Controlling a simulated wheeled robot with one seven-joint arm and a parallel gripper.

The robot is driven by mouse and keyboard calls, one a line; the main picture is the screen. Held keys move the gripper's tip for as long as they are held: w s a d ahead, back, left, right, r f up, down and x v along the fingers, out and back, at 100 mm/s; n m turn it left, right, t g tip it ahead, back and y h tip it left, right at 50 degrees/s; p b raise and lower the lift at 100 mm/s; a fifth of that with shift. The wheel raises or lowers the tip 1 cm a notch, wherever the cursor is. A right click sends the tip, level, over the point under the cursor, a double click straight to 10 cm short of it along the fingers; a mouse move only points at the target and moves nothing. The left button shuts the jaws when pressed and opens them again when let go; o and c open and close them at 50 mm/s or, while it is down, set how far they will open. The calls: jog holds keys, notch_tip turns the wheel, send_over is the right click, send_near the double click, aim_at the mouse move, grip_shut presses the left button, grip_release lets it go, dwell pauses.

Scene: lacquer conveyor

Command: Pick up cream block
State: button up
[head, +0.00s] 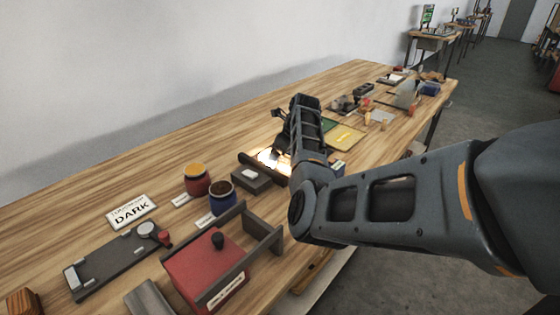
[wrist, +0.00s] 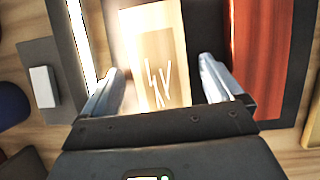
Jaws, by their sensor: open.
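A pale cream block (wrist: 157,62) with white scratch-like marks on its face lies between my fingers in the wrist view, under bright light. My gripper (wrist: 158,84) is open, with one finger on either side of the block and visible gaps at both sides. I cannot tell how far the fingertips are above it. In the head view, my gripper (head: 277,156) points down at a brightly lit spot on the bench, and my arm and the glare hide the block there.
A dark stand (head: 262,185) with a small white piece (head: 249,174) is close left of my gripper; the piece also shows in the wrist view (wrist: 42,87). A red panel (wrist: 262,55) lies right of the fingers. Two jars (head: 197,184) and a red box (head: 205,270) stand nearer.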

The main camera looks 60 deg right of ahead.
jog(key=shift+c, duration=0.2)
jog(key=c, duration=1.2)
jog(key=shift+r, duration=0.1)
